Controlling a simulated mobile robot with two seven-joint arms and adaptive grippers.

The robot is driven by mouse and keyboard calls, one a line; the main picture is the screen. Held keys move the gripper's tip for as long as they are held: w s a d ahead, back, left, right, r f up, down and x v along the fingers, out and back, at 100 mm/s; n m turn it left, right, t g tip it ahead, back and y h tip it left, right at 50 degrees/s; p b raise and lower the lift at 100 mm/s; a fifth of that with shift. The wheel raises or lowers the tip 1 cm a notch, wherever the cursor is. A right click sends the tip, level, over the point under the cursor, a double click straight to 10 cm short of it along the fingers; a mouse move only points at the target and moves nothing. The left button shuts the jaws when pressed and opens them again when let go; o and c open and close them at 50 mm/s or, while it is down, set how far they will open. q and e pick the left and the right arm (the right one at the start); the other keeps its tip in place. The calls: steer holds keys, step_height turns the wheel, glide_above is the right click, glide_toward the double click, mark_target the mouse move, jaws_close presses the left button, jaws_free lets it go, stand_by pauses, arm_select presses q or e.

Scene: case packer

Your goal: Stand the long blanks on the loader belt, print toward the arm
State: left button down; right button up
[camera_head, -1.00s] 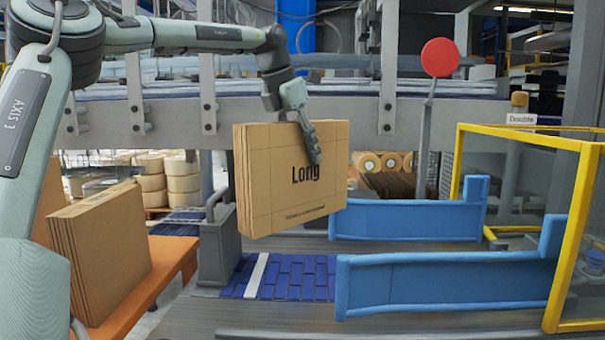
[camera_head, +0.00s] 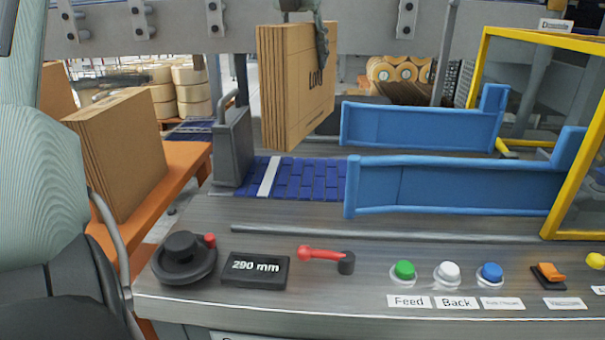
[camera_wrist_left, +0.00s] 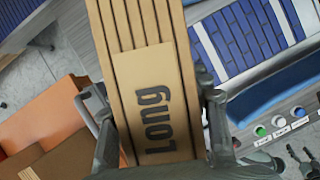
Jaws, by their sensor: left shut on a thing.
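My left gripper (camera_head: 321,42) is shut on a bundle of long blanks (camera_head: 290,95), brown cardboard printed "Long". The bundle hangs upright above the loader belt (camera_head: 305,179), clear of it. Its printed face is turned to the right in the head view and its layered edges face the camera. In the left wrist view the gripper's fingers (camera_wrist_left: 165,125) straddle the bundle (camera_wrist_left: 125,30). More stacked blanks (camera_head: 120,150) stand on the orange table at left. My right gripper is not in the head view.
Two blue side guides (camera_head: 450,187) run right of the belt. A grey post (camera_head: 233,148) stands at its left end. A yellow-framed guard (camera_head: 478,70) is at right. The front panel carries a knob (camera_head: 183,258), a 290 mm display (camera_head: 255,269), a red lever (camera_head: 322,253) and several buttons.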

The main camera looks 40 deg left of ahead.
arm_select(q)
steer(key=f+n, duration=0.1)
steer(key=f, duration=0.1)
steer(key=f+n, duration=0.1)
steer(key=f, duration=0.2)
steer(key=f+n+y, duration=0.1)
steer(key=f, duration=0.2)
steer(key=shift+s+a+f+n+g, duration=0.15)
steer(key=shift+a+n+g, duration=0.15)
steer(key=shift+a, duration=0.05)
steer(key=shift+f, duration=2)
steer(key=shift+b, duration=0.4)
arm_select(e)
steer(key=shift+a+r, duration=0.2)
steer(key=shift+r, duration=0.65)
arm_select(q)
steer(key=c, duration=1.2)
jaws_free()
steer(key=shift+f, duration=0.15)
steer(key=o, duration=0.5)
steer(key=shift+c, duration=0.2)
